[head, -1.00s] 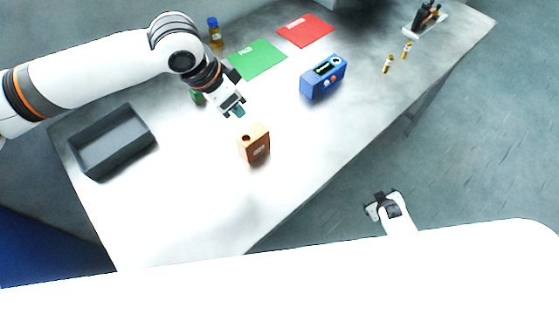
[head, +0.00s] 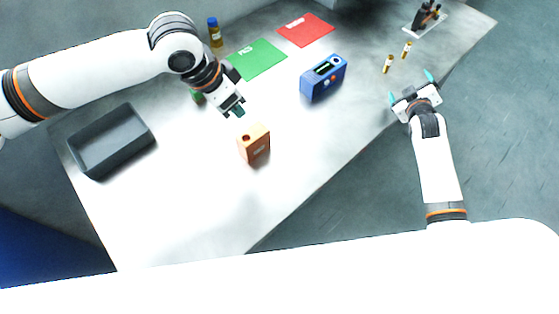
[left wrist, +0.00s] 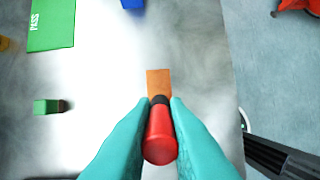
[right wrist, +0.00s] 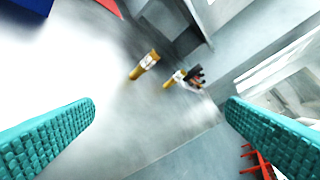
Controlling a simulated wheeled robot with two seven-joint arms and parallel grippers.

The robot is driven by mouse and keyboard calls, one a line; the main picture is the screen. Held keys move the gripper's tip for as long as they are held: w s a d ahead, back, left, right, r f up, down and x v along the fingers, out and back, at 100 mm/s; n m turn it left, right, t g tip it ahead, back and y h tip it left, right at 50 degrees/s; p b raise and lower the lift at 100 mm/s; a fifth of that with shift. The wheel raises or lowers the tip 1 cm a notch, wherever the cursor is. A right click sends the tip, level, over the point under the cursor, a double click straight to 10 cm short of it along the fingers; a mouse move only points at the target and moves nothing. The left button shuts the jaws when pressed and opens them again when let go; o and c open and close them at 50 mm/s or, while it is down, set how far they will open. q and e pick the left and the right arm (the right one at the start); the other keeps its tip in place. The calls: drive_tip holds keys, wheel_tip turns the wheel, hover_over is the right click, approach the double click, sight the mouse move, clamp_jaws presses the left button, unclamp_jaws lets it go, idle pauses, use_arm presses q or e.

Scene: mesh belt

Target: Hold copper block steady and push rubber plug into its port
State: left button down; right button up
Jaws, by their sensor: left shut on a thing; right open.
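In the left wrist view the block (left wrist: 158,80) shows as an orange patch just beyond the fingertips. My left gripper (head: 236,109) is above and behind the block. It is shut on a red plug (left wrist: 160,140) with a dark end, which looks apart from the block. My right gripper (head: 411,86) is open and empty by the table's right edge, well away from the block.
A grey tray (head: 112,158) is at left. A green object with a dark end (left wrist: 48,106) lies near the left gripper. A green mat (head: 258,60), a red mat (head: 306,30), a blue device (head: 322,82) and two small vials (head: 388,64) are farther back. The front table area is clear.

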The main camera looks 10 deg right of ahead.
sight(250, 141)
drive_tip(key=s+a+y, duration=0.1)
drive_tip(key=a+y, duration=0.1)
drive_tip(key=a, duration=0.4)
drive_tip(key=s+a+f+y, duration=0.1)
drive_tip(key=s+a+y, duration=0.1)
drive_tip(key=a, duration=0.5)
drive_tip(key=s+a+f+n+y, duration=0.1)
drive_tip(key=s+a+y, duration=0.1)
drive_tip(key=a, duration=0.5)
drive_tip(key=shift+s+a+f, duration=0.1)
drive_tip(key=shift+s+a, duration=0.1)
drive_tip(key=shift+s, duration=0.05)
drive_tip(key=s+a+y, duration=0.2)
drive_tip(key=s+a, duration=0.2)
drive_tip(key=a, duration=0.2)
drive_tip(key=s+a+g+y, duration=0.1)
drive_tip(key=s+a+y, duration=0.1)
drive_tip(key=s+a, duration=0.2)
drive_tip(key=s+a+y, duration=0.2)
drive_tip(key=s+a, duration=0.2)
drive_tip(key=a, duration=0.5)
drive_tip(key=shift+r+g, duration=0.35)
drive_tip(key=shift+g, duration=0.05)
drive_tip(key=shift+w+a, duration=0.1)
drive_tip(key=shift+a, duration=0.1)
drive_tip(key=x, duration=1.1)
drive_tip(key=shift+w+a+f, duration=0.15)
drive_tip(key=shift+w+a, duration=0.05)
drive_tip(key=shift+c, duration=0.4)
